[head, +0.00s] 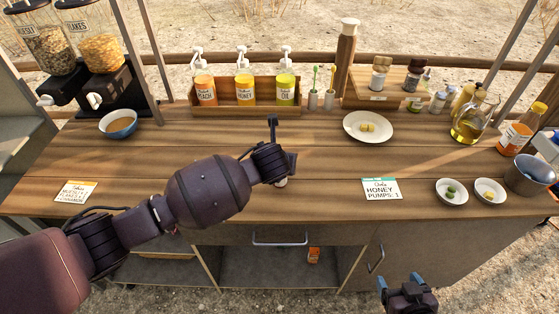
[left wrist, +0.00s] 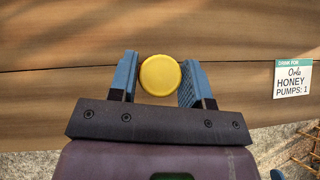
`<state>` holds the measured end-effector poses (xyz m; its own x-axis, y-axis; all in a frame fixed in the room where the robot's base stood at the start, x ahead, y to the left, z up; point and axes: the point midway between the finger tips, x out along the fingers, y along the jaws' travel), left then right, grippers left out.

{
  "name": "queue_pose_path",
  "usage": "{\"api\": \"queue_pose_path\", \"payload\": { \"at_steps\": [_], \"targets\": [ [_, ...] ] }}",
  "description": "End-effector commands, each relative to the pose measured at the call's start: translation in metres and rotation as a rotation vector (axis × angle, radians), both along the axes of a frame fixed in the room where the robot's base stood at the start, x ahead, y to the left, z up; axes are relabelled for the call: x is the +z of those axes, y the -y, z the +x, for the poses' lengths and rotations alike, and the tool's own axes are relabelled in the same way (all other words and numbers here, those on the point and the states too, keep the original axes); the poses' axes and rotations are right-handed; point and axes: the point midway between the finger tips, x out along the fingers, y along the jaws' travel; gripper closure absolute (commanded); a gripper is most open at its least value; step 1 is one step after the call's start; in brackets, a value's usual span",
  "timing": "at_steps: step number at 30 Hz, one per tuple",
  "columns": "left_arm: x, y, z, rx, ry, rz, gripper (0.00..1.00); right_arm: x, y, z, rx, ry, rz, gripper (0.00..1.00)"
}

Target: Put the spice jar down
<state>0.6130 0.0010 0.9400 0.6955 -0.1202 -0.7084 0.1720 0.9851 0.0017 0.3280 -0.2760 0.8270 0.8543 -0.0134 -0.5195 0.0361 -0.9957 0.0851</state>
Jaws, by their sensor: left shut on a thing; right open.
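The spice jar, seen from above as a round yellow lid (left wrist: 160,75), sits between the two blue fingers of my left gripper (left wrist: 159,88) in the left wrist view. The gripper is shut on it. In the head view my left gripper (head: 283,174) is over the front part of the wooden counter (head: 320,190), and the jar is mostly hidden by the wrist. I cannot tell whether the jar's base touches the counter. My right gripper (head: 405,284) is open and empty, low in front of the counter at the bottom right.
A honey card (head: 381,190) lies right of my left gripper, with two small bowls (head: 451,192) (head: 489,191) beyond. A plate (head: 368,127), a pump-bottle rack (head: 235,110) and a wooden spice stand (head: 385,96) are farther back. The counter's middle is clear.

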Motion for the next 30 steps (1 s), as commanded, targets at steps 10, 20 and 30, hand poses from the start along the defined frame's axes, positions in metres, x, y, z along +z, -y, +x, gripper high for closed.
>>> {"api": "queue_pose_path", "payload": {
  "at_steps": [10, 20, 30],
  "targets": [
    [-0.001, 0.000, 0.000, 0.000, 0.001, 0.000, 0.51, 0.001, 0.000, 0.000, 0.000, 0.000, 0.000, 0.25],
    [-0.001, 0.000, 0.000, 0.000, 0.001, 0.000, 0.30, 0.001, 0.000, 0.000, -0.001, 0.000, -0.001, 0.25],
    [0.015, -0.003, -0.012, -0.001, 0.002, 0.000, 0.30, 0.004, 0.000, 0.000, -0.001, 0.001, 0.000, 0.25]
  ]
}}
